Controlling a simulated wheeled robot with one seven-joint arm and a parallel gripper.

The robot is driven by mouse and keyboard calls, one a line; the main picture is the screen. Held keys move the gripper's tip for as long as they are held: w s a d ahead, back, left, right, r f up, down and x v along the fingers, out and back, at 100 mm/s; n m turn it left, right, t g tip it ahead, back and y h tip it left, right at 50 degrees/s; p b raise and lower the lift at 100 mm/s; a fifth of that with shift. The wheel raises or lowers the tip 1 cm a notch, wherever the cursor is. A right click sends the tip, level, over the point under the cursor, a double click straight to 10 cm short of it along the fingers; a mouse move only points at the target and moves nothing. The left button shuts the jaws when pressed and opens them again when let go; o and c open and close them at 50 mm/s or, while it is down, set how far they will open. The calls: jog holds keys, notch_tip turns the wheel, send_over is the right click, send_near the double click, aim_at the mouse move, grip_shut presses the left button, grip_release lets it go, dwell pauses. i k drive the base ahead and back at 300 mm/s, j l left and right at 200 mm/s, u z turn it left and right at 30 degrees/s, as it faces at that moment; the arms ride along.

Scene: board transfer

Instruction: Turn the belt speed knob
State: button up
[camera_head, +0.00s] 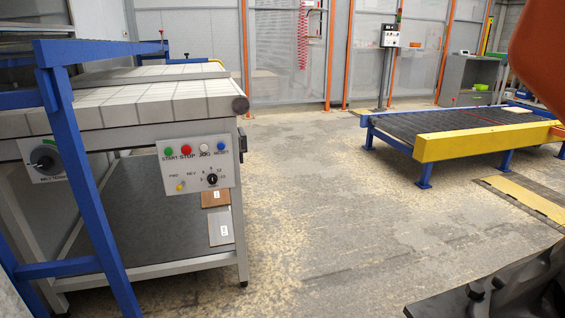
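A small black knob (212,178) with a ring of numbers sits at the lower right of a pale control panel (190,187) on the front of the white-topped conveyor. I take it for the belt speed knob. Its pointer setting is too small to read. Above it are green, red, white and blue buttons marked START, STOP, JOG and RESET; a yellow one is at lower left.
A blue frame post (85,185) stands left of the panel. Boards (220,228) lean under the conveyor (180,103). Open concrete floor lies to the right. A low roller conveyor with a yellow end beam (487,142) stands beyond, near a grey cabinet (467,78).

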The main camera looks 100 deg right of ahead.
aim_at(212, 178)
jog(key=z, duration=2.8)
jog(key=j, duration=0.5)
jog(key=k+j, duration=0.15)
jog(key=j, duration=0.35)
